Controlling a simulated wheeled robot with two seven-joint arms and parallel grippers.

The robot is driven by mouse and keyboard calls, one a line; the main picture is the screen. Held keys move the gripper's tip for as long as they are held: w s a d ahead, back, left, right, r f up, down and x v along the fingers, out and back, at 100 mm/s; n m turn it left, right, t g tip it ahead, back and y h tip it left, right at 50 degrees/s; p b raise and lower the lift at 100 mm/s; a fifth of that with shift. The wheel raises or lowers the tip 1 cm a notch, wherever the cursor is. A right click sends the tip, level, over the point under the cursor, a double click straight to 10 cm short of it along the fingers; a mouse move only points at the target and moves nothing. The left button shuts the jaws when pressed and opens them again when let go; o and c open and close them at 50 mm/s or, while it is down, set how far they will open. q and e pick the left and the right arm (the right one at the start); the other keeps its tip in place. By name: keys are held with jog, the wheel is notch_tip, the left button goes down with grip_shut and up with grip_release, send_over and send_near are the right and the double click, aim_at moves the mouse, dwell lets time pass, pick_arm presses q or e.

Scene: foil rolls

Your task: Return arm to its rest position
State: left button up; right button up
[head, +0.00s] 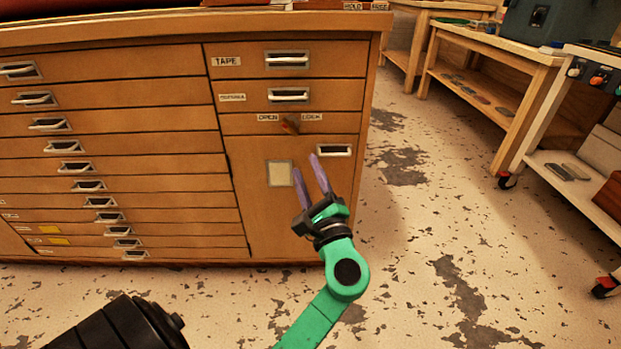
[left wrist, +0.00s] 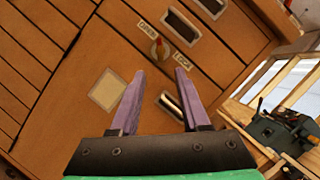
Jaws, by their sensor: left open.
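My left gripper (head: 308,176) has two purple fingers on a green arm. It is open and empty, in front of the wooden cabinet (head: 225,165). In the left wrist view its fingers (left wrist: 157,98) stand apart with nothing between them. The OPEN/LOCK knob (head: 290,126) is above the fingertips, apart from them, and shows in the left wrist view (left wrist: 161,49) too. The tall lower door (head: 260,215) looks shut. My right gripper is not in either view.
Drawers with metal handles fill the cabinet's left side. The speckled floor (head: 430,235) to the right is clear. A wooden workbench (head: 490,50) and a white wheeled cart (head: 580,185) stand farther right.

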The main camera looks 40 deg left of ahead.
pick_arm(q)
jog(key=shift+v, duration=1.2)
